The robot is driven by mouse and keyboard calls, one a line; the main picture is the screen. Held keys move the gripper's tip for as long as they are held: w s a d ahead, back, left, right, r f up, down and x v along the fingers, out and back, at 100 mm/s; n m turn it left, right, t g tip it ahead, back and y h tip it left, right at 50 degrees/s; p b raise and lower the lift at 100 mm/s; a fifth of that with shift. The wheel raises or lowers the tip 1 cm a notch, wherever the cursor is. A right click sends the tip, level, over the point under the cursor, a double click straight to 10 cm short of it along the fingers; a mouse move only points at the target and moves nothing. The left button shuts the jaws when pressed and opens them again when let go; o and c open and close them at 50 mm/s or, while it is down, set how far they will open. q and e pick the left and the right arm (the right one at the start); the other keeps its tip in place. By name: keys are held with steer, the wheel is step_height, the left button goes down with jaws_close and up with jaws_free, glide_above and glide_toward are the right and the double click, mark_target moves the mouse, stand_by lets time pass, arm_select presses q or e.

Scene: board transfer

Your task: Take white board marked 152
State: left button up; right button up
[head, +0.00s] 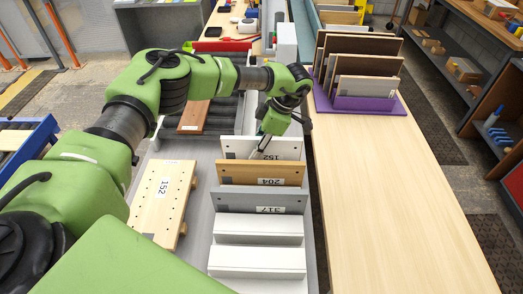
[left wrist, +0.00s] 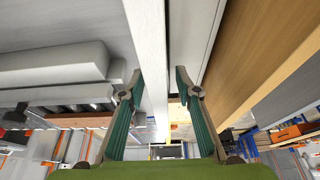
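The white board marked 152 (head: 236,147) stands upright at the back of a row of boards in the head view. My left gripper (head: 259,153) is at its top edge, near the label. In the left wrist view, the white board's edge (left wrist: 149,50) runs between the two fingers of the open left gripper (left wrist: 157,80). Gaps show on both sides, the wider one on the right. The board's lower part is hidden in the head view. My right gripper is not in view.
A wooden board marked 204 (head: 290,173) and a grey board marked 317 (head: 231,200) stand just in front. A light wooden panel marked 152 (head: 152,210) lies left. A purple rack (head: 373,105) with several boards stands on the wooden table (head: 390,200), otherwise clear.

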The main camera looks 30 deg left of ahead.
arm_select(q)
steer(key=shift+a+f, duration=0.2)
steer(key=shift+f, duration=0.35)
steer(key=shift+s, duration=0.1)
jaws_close()
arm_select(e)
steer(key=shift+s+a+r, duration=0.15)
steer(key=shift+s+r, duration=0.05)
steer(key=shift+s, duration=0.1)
arm_select(q)
steer(key=shift+r, duration=0.15)
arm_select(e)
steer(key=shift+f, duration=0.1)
